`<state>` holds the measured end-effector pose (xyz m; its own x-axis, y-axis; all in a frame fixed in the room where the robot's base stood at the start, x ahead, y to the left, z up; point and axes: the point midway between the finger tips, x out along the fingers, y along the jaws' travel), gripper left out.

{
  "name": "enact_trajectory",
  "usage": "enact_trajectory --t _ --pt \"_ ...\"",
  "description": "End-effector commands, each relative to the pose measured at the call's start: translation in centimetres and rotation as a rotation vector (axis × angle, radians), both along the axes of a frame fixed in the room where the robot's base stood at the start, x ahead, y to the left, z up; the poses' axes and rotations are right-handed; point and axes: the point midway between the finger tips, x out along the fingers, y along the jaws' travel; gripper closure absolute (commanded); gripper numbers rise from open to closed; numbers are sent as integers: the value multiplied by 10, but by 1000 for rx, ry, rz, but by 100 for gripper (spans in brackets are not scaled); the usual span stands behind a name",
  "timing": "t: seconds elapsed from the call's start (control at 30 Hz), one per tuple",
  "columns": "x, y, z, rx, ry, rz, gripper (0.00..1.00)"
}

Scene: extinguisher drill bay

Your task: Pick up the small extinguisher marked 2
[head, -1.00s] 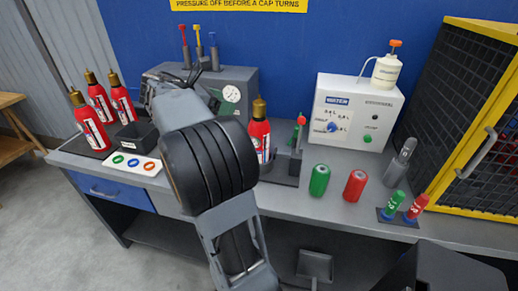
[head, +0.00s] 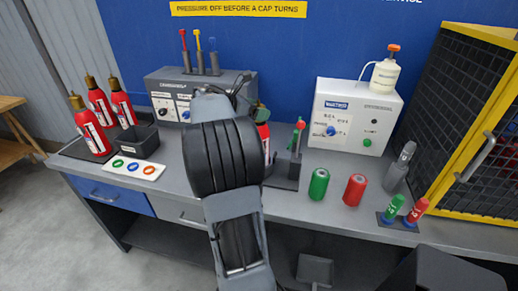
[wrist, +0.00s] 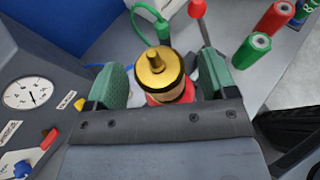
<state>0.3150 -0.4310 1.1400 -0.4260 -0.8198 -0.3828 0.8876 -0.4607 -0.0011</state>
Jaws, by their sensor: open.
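A red extinguisher with a brass top (wrist: 155,72) stands between the two green fingers of my gripper (wrist: 162,80) in the wrist view. The fingers are open, one on each side of the top; I cannot tell if either touches. In the head view this extinguisher (head: 263,131) is mostly hidden behind my arm and only a strip of red shows. Three more red extinguishers (head: 91,128) with brass tops stand at the bench's left end. I cannot read a number on any of them.
A grey gauge box (wrist: 38,95) stands close to my gripper. Right of the extinguisher are a stand with a red-tipped post (head: 295,150), a green can (head: 319,184) and a red can (head: 355,188). A white control box (head: 357,113) and a yellow-framed cage (head: 480,110) stand farther right.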

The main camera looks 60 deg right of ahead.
Motion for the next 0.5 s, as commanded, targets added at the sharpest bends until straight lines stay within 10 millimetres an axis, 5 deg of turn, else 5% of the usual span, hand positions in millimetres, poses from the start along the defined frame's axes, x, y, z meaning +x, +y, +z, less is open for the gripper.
enact_trajectory --t 0.37,0.5 --pt "-5 -9 -4 -1 -1 1 22" --pt "-5 -9 -4 -1 -1 1 34"
